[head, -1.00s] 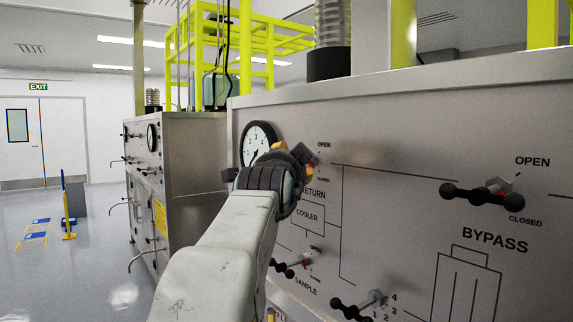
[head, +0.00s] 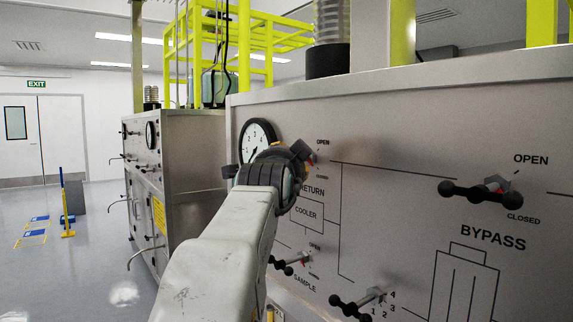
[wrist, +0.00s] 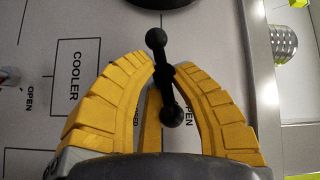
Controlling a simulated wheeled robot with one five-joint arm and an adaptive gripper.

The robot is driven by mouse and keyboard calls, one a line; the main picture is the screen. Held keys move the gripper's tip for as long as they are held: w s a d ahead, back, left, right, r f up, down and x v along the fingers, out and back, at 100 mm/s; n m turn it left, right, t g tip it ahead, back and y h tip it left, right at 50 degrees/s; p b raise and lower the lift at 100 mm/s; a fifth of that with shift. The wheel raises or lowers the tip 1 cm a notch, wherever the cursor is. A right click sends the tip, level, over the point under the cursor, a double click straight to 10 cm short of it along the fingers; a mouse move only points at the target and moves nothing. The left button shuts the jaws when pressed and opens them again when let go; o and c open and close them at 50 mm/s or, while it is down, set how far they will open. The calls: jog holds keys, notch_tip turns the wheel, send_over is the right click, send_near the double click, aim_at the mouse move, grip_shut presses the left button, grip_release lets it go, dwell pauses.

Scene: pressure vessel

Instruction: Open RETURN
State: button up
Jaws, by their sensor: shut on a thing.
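The RETURN valve handle (wrist: 156,40) is a black bar with ball ends. In the wrist view it lies slightly tilted from the picture's vertical, between the yellow fingers of my gripper (wrist: 168,74), which are shut on its middle. The CLOSED mark is hidden or unclear there.
A pressure gauge (head: 257,136) sits close to the left of my gripper. The SAMPLE handle (head: 288,263), a numbered selector handle (head: 357,304) and the BYPASS handle (head: 480,190) stick out from the same panel. Open floor lies at the left.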

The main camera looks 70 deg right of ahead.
jog(key=shift+f, duration=0.2)
grip_shut()
jog(key=shift+d+r, duration=0.1)
jog(key=shift+r+y+p, duration=0.1)
jog(key=shift+y+p, duration=0.3)
jog(key=shift+p, duration=0.2)
jog(key=shift+f+n, duration=0.25)
jog(key=shift+n, duration=0.25)
jog(key=shift+y, duration=0.3)
jog(key=o, duration=0.9)
grip_release()
jog(key=shift+s+r, duration=0.1)
jog(key=shift+r, duration=0.1)
jog(key=f+v, duration=0.1)
jog(key=v, duration=1.1)
jog(key=shift+r, duration=0.3)
